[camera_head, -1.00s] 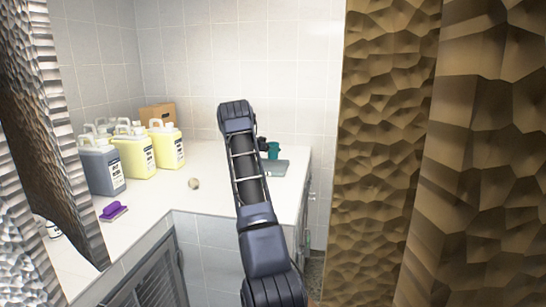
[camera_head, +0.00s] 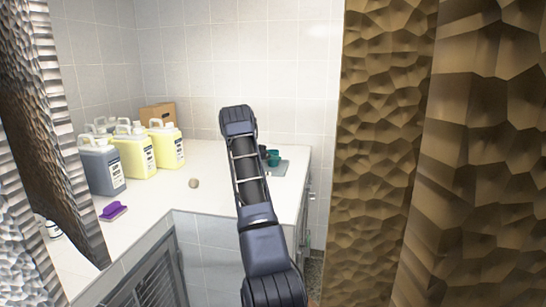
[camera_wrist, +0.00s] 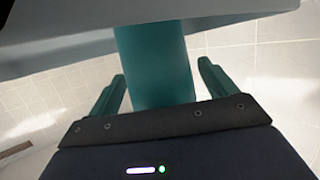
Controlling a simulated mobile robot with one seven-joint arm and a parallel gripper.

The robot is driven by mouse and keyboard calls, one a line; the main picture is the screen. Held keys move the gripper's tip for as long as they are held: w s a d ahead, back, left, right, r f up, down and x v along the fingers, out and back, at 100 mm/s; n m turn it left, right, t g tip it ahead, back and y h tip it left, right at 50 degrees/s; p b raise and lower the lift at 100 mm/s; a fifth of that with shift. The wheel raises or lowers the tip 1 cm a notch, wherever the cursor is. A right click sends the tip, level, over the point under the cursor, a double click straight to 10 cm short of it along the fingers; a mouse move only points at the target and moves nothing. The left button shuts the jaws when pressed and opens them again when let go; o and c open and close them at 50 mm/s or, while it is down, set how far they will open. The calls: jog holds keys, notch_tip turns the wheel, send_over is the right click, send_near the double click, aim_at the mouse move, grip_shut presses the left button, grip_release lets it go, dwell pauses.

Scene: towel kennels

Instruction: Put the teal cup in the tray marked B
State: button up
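The teal cup (camera_head: 273,160) is small at the far right end of the counter, at the grey tray (camera_head: 281,169). In the wrist view the cup (camera_wrist: 153,65) is a teal cylinder between the two dark green fingers of my gripper (camera_wrist: 162,70). The fingers look spread, with a thin gap beside the right one; contact at the left one is unclear. The tray's grey edge (camera_wrist: 60,45) crosses the top of the wrist view and hides one end of the cup. In the head view my arm hides most of the gripper. No letter B is readable.
Several jugs (camera_head: 138,155), a cardboard box (camera_head: 157,113), a purple sponge (camera_head: 113,211) and a small beige round object (camera_head: 193,183) are on the white counter. Brown rough panels (camera_head: 380,150) stand close on the right, and a grey one (camera_head: 45,130) on the left.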

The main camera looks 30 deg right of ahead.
jog(key=shift+r, duration=0.15)
jog(key=v, duration=1.1)
jog(key=shift+a+r, duration=0.1)
jog(key=shift+a, duration=0.15)
jog(key=s+a+r+n+t+y, duration=0.1)
jog(key=s+a+r+n+y, duration=0.2)
jog(key=s+a+r, duration=0.35)
jog(key=s+a+r+n+t+y, duration=0.1)
jog(key=s+a+r+n+y, duration=0.2)
jog(key=s+a, duration=0.65)
jog(key=s+a+r+n+t+y, duration=0.1)
jog(key=s+a+r+n+y, duration=0.15)
jog(key=s+a+r, duration=0.6)
jog(key=s+a+f+n+t+y, duration=0.1)
jog(key=s+a, duration=0.4)
jog(key=s, duration=0.5)
jog(key=s+a+f+n+t+y, duration=0.1)
jog(key=s+a+f+n+y, duration=0.2)
jog(key=s, duration=0.8)
jog(key=s+a+f+n+t+y, duration=0.2)
jog(key=s+a+n, duration=0.5)
jog(key=s, duration=0.3)
jog(key=shift+s+a+f, duration=0.2)
jog(key=shift+s+a, duration=0.15)
jog(key=shift+a, duration=0.1)
